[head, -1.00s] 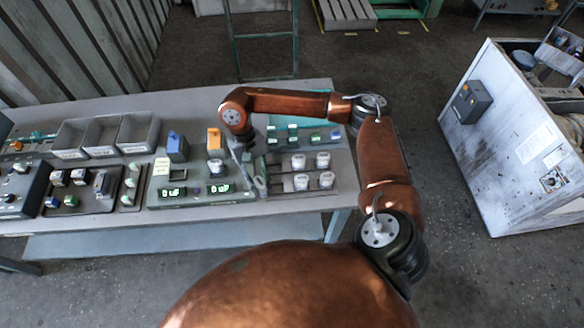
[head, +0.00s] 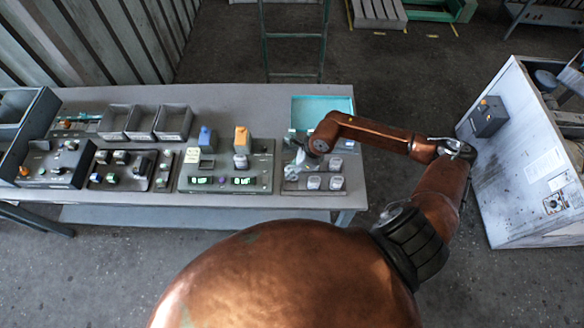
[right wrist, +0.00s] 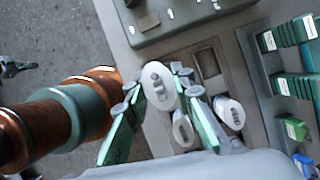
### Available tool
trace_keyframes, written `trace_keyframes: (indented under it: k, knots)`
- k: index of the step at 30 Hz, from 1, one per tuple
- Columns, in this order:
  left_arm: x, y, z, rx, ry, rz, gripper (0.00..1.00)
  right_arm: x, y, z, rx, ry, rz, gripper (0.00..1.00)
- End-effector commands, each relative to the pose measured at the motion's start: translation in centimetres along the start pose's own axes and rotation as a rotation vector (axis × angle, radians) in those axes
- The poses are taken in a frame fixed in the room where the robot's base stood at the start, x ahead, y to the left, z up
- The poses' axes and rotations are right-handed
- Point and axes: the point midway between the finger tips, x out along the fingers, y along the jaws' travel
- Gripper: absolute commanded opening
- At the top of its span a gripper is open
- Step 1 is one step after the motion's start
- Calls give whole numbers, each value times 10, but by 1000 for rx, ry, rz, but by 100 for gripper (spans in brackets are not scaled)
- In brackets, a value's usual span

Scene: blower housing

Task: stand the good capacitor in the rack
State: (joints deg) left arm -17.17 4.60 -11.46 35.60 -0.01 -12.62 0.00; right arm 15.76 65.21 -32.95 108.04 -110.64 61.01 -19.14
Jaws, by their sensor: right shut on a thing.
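My right gripper (right wrist: 152,92) is shut on a white-topped capacitor (right wrist: 158,85), held between its green fingers over the rack's near side. In the head view my right gripper (head: 301,162) is small and partly hides the rack (head: 291,186). Other white capacitors stand in the rack, including a front one (head: 313,183) and one at its right (head: 336,183). The right wrist view shows two beside the held one, at the near side (right wrist: 183,130) and behind (right wrist: 230,112). An empty pocket (right wrist: 208,63) shows beside the gripper. My left gripper is out of view.
The test unit (head: 225,182) with two lit displays stands left of the rack, with a white-topped capacitor (head: 241,161) on it. Grey bins (head: 173,122) stand behind. Small green-labelled parts (right wrist: 283,85) are close behind the rack. A turquoise tray (head: 322,108) is at the back right.

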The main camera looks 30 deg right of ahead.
Motion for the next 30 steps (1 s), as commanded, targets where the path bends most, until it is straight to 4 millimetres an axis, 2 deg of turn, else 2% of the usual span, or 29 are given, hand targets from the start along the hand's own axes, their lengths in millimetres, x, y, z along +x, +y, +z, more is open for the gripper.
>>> trace_keyframes:
  k: [8,21,30]
  knots:
    - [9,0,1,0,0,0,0,14,0,-6,6,1,-1,6]
    - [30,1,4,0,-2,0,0,51,1,-22,4,1,0,6]
    - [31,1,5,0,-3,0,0,53,1,-22,3,1,-1,6]
